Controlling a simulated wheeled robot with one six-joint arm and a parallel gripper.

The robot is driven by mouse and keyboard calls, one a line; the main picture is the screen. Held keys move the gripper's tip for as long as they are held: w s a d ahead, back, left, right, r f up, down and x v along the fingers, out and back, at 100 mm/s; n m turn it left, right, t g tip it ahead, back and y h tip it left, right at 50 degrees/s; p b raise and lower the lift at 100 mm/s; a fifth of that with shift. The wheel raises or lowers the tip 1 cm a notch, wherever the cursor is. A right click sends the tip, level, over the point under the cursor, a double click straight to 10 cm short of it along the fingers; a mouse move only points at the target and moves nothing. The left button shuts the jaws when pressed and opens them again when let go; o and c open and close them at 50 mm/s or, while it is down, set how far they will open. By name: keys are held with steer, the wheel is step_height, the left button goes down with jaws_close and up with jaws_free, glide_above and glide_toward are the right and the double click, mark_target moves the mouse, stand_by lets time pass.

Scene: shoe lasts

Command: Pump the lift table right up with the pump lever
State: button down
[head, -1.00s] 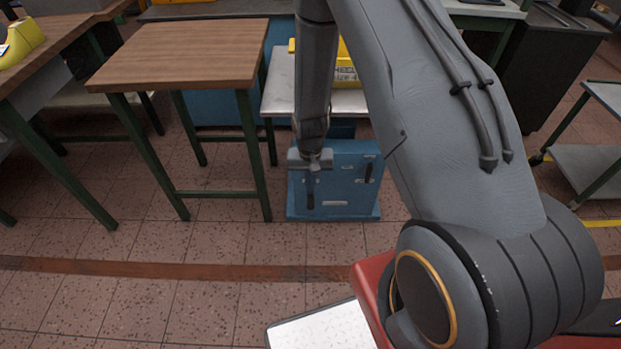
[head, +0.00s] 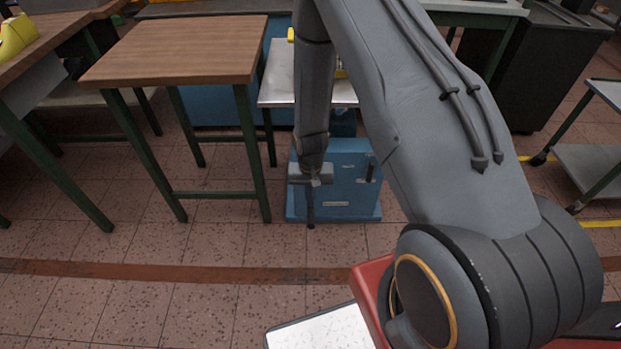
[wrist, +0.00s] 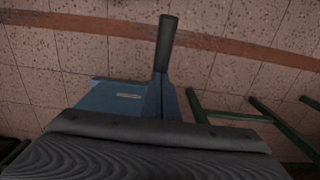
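The blue pump unit (head: 347,197) stands on the floor with a dark vertical handle or slot at its upper right. The dark pump lever (head: 310,210) hangs in front of its left side.
A wooden-topped table (head: 180,50) with green legs stands left of the unit. A grey trolley (head: 595,165) is at the right. Floor in front is clear.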

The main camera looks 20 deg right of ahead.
steer(key=shift+s+a+f+b, duration=0.1)
steer(key=shift+s+f+b, duration=0.2)
steer(key=shift+f, duration=0.5)
steer(key=shift+s+a+f+b, duration=0.1)
steer(key=shift+s+f+b, duration=0.2)
steer(key=shift+f, duration=0.5)
steer(key=shift+s+a+f+b, duration=0.15)
steer(key=shift+s+f, duration=0.25)
steer(key=shift+f, duration=0.4)
steer(key=shift+d, duration=0.1)
step_height(320, 180, down, 2)
steer(key=f+b, duration=0.1)
steer(key=b, duration=0.1)
steer(key=p, duration=0.8)
glide_toward(311, 209)
steer(key=w, duration=0.2)
steer(key=shift+w+d+f, duration=0.2)
steer(key=shift+w+d, duration=0.15)
